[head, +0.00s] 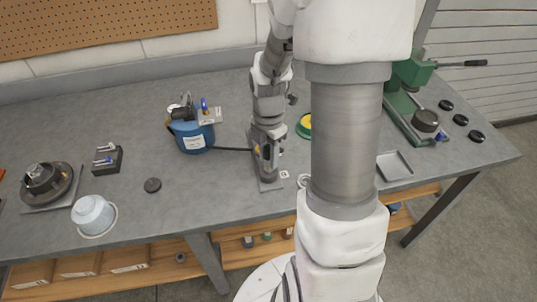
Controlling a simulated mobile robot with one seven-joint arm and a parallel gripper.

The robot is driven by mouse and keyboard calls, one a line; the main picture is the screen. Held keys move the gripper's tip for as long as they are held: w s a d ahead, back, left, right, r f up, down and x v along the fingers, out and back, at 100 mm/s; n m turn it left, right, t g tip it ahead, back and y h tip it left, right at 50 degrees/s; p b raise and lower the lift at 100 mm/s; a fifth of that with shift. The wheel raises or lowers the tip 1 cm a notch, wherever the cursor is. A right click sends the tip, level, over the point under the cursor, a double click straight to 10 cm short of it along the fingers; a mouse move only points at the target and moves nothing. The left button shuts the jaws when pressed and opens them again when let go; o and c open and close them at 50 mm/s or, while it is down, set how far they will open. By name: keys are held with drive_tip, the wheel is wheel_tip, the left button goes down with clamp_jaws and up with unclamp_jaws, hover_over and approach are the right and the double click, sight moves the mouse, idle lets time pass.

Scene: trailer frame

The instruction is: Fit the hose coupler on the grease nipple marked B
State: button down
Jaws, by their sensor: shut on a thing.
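A blue grease pump bucket (193,140) stands on the bench left of my gripper. A black hose (232,149) runs from it to my gripper (268,172), which points down at the bench and is shut on the hose's end. The hose coupler is too small and covered to make out. A small grey plate (270,185) lies under the gripper, with a small marked label (284,174) at its right; I cannot read the letter surely. Grease nipple B is not distinguishable, and I cannot tell whether the coupler touches a nipple.
The grey bench (225,195) has free room in front. At right are a grey tray (394,166) and a green press (408,78).

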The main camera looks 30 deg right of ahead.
drive_tip(key=shift+f, duration=0.7)
idle(1.4)
drive_tip(key=shift+c, duration=0.5)
unclamp_jaws()
drive_tip(key=shift+r+p, duration=3.15)
drive_tip(key=shift+r, duration=0.35)
